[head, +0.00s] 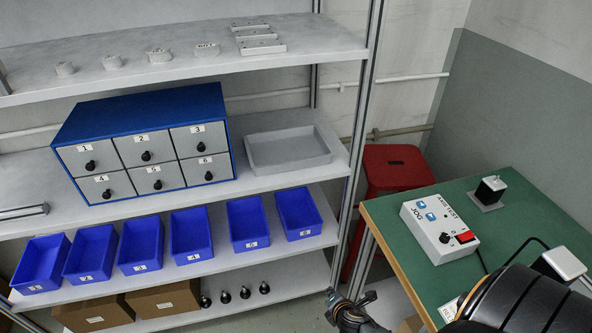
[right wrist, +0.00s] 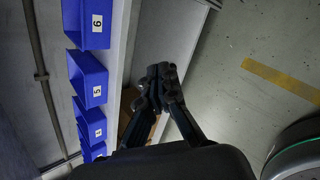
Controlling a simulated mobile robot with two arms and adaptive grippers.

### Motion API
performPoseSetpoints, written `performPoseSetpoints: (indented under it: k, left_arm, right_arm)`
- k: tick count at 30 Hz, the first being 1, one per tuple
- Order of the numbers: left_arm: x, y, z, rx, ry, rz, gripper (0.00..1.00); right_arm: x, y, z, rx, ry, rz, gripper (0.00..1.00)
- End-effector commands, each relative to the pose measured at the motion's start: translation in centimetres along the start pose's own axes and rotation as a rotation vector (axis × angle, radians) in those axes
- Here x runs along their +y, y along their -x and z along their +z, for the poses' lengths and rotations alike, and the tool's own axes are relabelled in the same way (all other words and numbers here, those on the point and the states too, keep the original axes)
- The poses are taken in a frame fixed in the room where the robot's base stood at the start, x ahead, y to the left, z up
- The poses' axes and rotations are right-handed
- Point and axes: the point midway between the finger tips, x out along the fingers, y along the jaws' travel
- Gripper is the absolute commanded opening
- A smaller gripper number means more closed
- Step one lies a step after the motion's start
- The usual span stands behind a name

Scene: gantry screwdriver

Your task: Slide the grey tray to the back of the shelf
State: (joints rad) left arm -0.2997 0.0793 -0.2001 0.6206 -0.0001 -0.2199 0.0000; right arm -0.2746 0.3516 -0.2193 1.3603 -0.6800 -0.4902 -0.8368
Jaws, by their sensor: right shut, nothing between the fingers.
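The grey tray (head: 288,165) is a shallow, empty rectangular tray on the middle shelf (head: 262,187), to the right of the blue drawer cabinet. It sits near the shelf's right end. My right gripper (head: 352,302) is low at the bottom of the head view, well below and in front of the tray, and touches nothing there. In the right wrist view the right gripper (right wrist: 160,76) shows its fingers together and empty, beside the blue bins. The tray does not show in the right wrist view. My left gripper is not in view.
A blue cabinet (head: 140,112) with numbered drawers stands left of the tray. Blue bins (head: 248,222) line the shelf below, with cardboard boxes (head: 165,301) underneath. A green-topped table (head: 470,213) with a control box (head: 439,229) and a red stool (head: 396,166) are at the right.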

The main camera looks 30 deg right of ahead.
Motion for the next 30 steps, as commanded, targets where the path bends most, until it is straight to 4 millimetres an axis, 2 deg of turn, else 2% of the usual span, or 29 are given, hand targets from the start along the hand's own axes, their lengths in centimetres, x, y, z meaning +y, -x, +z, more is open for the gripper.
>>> performPoseSetpoints:
  k: [1, 3, 6, 9, 10, 13, 17, 23, 30]
  left_arm:
    - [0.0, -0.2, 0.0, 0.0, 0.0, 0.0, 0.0]
    - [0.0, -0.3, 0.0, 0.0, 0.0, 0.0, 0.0]
    - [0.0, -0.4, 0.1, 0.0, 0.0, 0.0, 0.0]
    - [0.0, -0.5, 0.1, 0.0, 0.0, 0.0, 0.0]
    - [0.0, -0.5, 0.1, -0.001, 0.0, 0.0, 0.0]
    - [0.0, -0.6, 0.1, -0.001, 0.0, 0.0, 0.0]
    - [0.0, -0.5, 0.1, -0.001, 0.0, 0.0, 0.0]
    - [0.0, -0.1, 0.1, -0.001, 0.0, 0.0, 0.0]
    - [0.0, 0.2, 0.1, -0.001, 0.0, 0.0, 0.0]
  right_arm:
    - [4.7, 0.7, 2.4, -0.062, 0.158, 0.095, 0.0]
    - [10.5, 2.5, 5.2, -0.165, 0.371, 0.202, 0.0]
    - [17.5, 6.0, 8.4, -0.33, 0.624, 0.319, 0.0]
    - [22.6, 9.6, 10.5, -0.478, 0.8, 0.393, 0.0]
    - [23.6, 10.6, 10.9, -0.515, 0.837, 0.408, 0.0]
    - [26.1, 12.8, 11.9, -0.603, 0.921, 0.438, 0.0]
    - [27.3, 13.6, 12.4, -0.645, 0.957, 0.447, 0.0]
    - [29.1, 11.7, 13.3, -0.646, 0.955, 0.447, 0.0]
    - [32.1, 7.9, 14.8, -0.644, 0.952, 0.446, 0.0]
